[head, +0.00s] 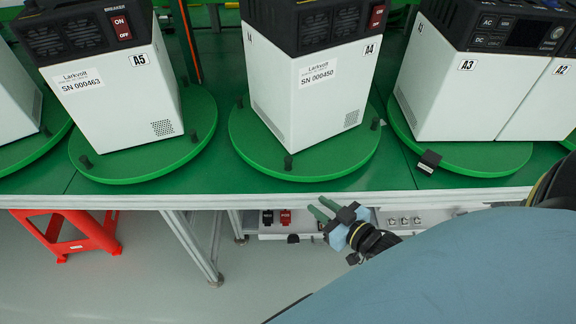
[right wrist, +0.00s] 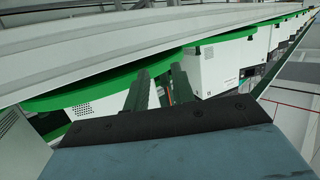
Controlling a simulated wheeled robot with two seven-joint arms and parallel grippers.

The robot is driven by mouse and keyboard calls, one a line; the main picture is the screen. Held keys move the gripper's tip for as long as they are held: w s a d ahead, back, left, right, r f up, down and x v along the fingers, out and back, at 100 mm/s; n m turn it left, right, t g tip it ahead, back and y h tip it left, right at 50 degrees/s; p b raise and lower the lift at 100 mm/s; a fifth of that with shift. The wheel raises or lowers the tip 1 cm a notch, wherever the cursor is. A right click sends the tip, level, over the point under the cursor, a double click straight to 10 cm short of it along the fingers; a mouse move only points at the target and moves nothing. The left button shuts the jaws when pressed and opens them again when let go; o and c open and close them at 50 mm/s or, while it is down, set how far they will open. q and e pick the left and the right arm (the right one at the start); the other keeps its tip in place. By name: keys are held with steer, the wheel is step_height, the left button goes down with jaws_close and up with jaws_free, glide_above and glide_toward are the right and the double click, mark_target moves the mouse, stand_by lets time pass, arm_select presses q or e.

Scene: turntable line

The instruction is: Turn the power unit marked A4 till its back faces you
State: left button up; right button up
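The power unit A4 (head: 305,95) is a white box with a black top, standing upright on a round green turntable (head: 330,172) at the centre of the head view. The side turned mostly towards me carries vents, a red breaker switch, a Larkvolt label with SN 000450 and an A4 mark. A narrower left side also shows. Black pegs (head: 288,162) stand on the turntable's rim. My right gripper (head: 318,208) is open and empty, just off the table's front edge, below and apart from the turntable. It also shows in the right wrist view (right wrist: 160,75). My left gripper is not in view.
Unit A5 (head: 115,100) stands on its own turntable at left, with A3 (head: 445,100) and A2 (head: 540,105) at right. A black block (head: 429,161) sits at the right turntable's front. A red stool (head: 70,232) and a low shelf with parts are beneath the table.

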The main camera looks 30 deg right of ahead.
steer(key=t, duration=0.2)
glide_toward(291, 163)
steer(key=s+f, duration=0.1)
steer(key=s, duration=0.1)
steer(key=shift+t+y, duration=0.3)
steer(key=shift+y, duration=0.2)
steer(key=w, duration=0.4)
steer(key=w+b, duration=0.1)
steer(key=w, duration=0.1)
steer(key=shift+w+a+r, duration=0.1)
steer(key=shift+a+r, duration=0.05)
steer(key=shift+r, duration=0.1)
steer(key=w, duration=0.3)
steer(key=w+a, duration=0.1)
steer(key=w, duration=0.1)
steer(key=shift+w+b, duration=0.25)
steer(key=shift+b, duration=0.05)
steer(key=shift+w+a, duration=0.15)
steer(key=shift+w, duration=0.5)
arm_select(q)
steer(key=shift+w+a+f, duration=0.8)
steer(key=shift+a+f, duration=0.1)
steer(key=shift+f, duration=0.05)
arm_select(e)
steer(key=shift+c, duration=0.2)
steer(key=c, duration=0.5)
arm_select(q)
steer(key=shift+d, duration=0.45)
arm_select(e)
jaws_close()
